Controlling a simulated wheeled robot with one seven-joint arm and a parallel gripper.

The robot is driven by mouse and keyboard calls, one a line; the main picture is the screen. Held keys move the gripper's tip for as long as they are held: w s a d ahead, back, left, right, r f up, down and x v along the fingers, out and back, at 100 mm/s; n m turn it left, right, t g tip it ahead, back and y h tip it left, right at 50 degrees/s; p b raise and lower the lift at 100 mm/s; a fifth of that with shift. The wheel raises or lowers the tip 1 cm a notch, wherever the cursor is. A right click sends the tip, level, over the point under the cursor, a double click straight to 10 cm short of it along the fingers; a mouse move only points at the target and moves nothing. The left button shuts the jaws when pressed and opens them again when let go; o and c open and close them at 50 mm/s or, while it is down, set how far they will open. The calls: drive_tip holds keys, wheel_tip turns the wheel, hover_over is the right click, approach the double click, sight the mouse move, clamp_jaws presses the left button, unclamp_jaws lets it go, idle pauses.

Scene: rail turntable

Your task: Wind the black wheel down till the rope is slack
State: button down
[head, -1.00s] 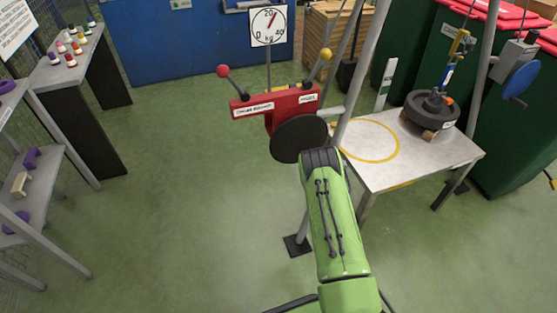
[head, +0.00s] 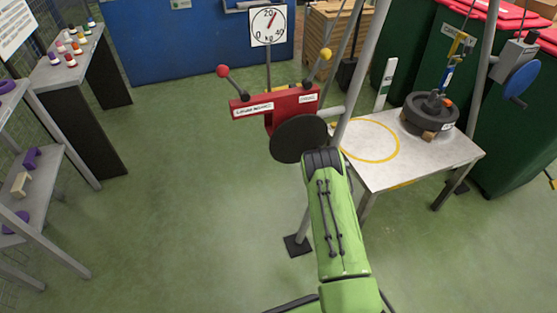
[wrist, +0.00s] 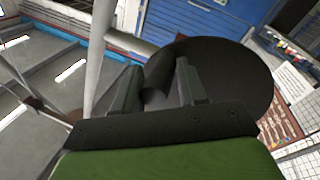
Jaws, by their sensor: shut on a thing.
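The black wheel (head: 299,138) is a dark disc beside the red winch housing (head: 283,112), at the end of my green arm in the head view. In the wrist view the black wheel (wrist: 235,85) fills the upper right. My gripper (wrist: 158,82) is shut on the wheel's black handle (wrist: 156,80), between its two fingers. My gripper is hidden in the head view. A dark round weight (head: 420,115) rests on wooden blocks on the white table. A yellow hook (head: 459,43) hangs above it from a thin rope; I cannot tell how tight the rope is.
A dial marked in kg (head: 268,25) stands behind the housing. A blue wheel (head: 520,78) is on the right frame leg. A grey frame leg (head: 352,75) stands close to the black wheel. The white table (head: 440,158) is at right; the green floor at left is open.

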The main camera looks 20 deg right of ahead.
drive_tip(key=shift+d+r+n, duration=0.45)
drive_tip(key=shift+r+n, duration=0.05)
drive_tip(key=shift+n, duration=0.1)
drive_tip(key=shift+d+r+n+t+y, duration=0.3)
drive_tip(key=shift+r+n, duration=0.4)
drive_tip(key=shift+n, duration=0.4)
drive_tip(key=c, duration=0.7)
unclamp_jaws()
drive_tip(key=shift+a+f, duration=0.1)
drive_tip(key=shift+f, duration=0.1)
